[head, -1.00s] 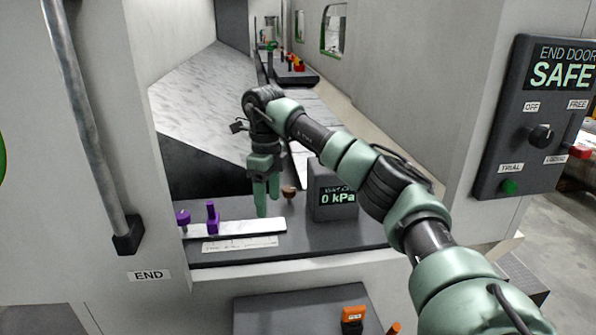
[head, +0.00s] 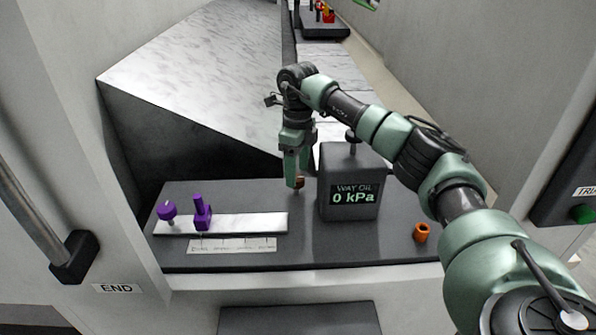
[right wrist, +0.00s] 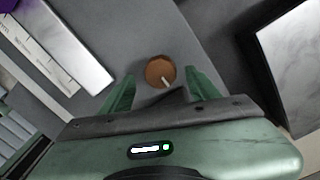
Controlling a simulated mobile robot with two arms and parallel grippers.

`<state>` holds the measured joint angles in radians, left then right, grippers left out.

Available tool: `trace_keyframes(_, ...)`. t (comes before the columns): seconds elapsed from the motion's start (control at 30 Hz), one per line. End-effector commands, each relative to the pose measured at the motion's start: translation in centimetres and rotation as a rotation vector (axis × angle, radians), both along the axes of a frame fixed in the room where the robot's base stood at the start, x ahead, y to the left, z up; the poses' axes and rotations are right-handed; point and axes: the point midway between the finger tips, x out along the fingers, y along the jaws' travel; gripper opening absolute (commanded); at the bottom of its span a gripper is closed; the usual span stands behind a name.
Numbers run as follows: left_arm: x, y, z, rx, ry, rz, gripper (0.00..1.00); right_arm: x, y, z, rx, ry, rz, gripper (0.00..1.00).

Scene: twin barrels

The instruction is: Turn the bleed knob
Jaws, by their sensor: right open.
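A round copper-brown knob (right wrist: 160,72) with a pale pointer mark shows in the right wrist view, between and slightly beyond the fingertips of my right gripper (right wrist: 161,88). Gaps show on both sides of it, so the fingers are open and not gripping it. In the head view the knob (head: 299,183) is partly hidden by my right gripper (head: 293,181), which points down at it from above. The knob sits on the dark panel, left of the grey gauge box (head: 349,204) reading "WAY OIL 0 kPa". No bleed label is readable. My left gripper is out of view.
A purple round knob (head: 166,211) and a purple lever (head: 202,213) stand at the pale metal strip (head: 262,223) on the left. An orange ring-like part (head: 421,232) is at the right. The gauge box stands close beside my right gripper.

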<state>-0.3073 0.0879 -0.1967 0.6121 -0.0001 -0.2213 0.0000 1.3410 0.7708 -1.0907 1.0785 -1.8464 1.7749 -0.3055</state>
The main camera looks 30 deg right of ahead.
Motion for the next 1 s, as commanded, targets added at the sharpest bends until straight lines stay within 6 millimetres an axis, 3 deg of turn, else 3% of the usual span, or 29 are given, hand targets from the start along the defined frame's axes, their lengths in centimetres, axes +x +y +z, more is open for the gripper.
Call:
trace_keyframes(0.2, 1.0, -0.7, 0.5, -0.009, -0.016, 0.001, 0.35, -0.1, 0.0, -1.7, -0.001, 0.001, 0.0, 0.61)
trace_keyframes(0.47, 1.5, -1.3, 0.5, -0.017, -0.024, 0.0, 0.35, 0.0, 0.0, -1.9, -0.001, -0.001, 0.0, 0.61)
trace_keyframes(0.6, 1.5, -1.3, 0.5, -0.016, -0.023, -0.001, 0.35, 0.0, 0.0, -1.8, 0.0, 0.0, 0.0, 0.22)
trace_keyframes(0.7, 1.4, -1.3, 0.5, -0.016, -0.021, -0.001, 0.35, 0.0, 0.0, -1.8, 0.0, 0.0, 0.0, 0.0)
trace_keyframes(1.0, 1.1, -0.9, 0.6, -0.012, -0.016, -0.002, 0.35, 0.0, 0.0, -1.8, 0.0, 0.0, 0.038, 0.0)
